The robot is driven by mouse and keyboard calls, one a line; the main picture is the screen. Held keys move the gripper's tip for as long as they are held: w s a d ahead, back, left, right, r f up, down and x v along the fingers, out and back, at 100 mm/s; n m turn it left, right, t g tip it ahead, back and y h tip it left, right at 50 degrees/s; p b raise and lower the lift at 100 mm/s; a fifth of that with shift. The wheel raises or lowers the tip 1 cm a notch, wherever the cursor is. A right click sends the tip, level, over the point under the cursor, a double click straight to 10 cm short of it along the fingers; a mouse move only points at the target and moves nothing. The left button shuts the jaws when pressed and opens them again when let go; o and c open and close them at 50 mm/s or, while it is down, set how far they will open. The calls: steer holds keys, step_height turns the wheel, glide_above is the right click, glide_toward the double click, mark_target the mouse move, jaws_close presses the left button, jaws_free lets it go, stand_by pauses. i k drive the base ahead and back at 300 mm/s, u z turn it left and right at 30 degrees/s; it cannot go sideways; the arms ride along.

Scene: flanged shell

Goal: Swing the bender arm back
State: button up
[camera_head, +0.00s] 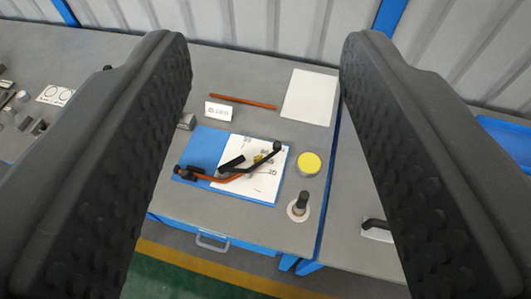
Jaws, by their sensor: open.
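The bender (232,177) lies on a blue and white board (205,150) on the grey workbench, between my fingers in the picture. Its dark arm ends in a round black knob (277,147) at the upper right. An orange bar runs along its lower left side to a dark end. My gripper (266,45) is open and empty, with its two black studded fingers wide apart. It is well above the bench and touches nothing in view. Fine details of the bender's pivot are too small to tell.
A yellow-topped can (309,164) and a dark post on a white round base (298,212) stand right of the board. A copper-coloured rod (243,101), a small white sign (218,111) and a white sheet (309,97) lie behind. A corrugated wall closes the back.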

mark_target(277, 145)
steer(key=z, duration=0.05)
steer(key=k, duration=0.55)
steer(key=u, duration=0.1)
steer(key=i, duration=1.4)
steer(key=z, duration=0.55)
